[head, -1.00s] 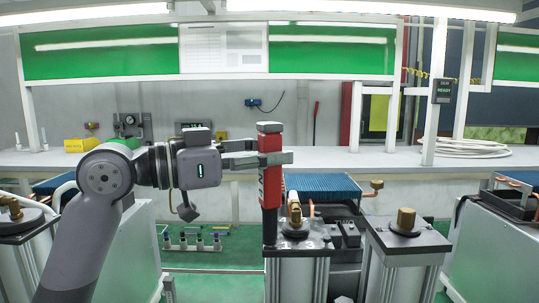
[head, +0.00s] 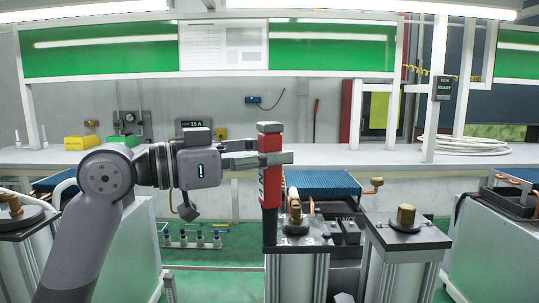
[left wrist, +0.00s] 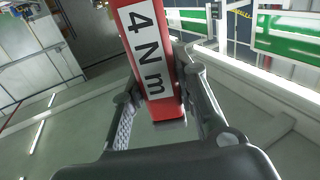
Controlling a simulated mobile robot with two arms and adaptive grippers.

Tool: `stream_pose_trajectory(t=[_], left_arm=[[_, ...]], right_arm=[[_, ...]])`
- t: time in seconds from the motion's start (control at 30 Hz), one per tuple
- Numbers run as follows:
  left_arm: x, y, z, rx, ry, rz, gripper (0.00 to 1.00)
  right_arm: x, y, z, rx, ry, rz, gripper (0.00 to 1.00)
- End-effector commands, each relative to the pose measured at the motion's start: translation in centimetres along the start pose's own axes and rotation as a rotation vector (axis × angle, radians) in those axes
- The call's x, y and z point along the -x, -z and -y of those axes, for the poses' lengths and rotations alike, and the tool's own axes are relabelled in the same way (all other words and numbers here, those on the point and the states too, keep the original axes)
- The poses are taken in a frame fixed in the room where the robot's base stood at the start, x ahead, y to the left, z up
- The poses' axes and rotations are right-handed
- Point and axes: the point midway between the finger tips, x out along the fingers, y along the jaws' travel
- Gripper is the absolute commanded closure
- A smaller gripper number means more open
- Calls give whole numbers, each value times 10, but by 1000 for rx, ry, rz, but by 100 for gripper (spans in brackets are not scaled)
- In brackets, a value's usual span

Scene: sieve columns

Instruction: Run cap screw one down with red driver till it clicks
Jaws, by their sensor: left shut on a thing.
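The red driver (head: 270,184) stands about upright in the head view, with a dark shank running down from its red body. My left gripper (head: 272,158) is shut on its upper body. The driver's lower end is at the left edge of the dark top plate (head: 318,248) of the middle column; I cannot tell whether it touches a screw. Cap screw one cannot be made out. In the left wrist view the driver (left wrist: 152,60) lies between both fingers and bears a white "4 Nm" label. My right gripper is not in view.
A brass fitting (head: 295,212) stands on that plate, close right of the driver. Another column with a brass knob (head: 405,215) is further right. A blue finned block (head: 322,184) is behind. A rack (head: 192,243) of several small pegs stands low at left.

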Motion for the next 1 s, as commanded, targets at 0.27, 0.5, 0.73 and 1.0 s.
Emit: stream_pose_trajectory(t=[0.27,0.5,0.73,1.0], left_arm=[[-1,-4,0,4,-3,9,100],[-1,-3,0,4,-3,10,100],[-1,15,0,2,-2,6,100],[0,38,0,1,-1,2,100]], right_arm=[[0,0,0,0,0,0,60],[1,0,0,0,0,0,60],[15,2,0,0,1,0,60],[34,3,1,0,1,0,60]])
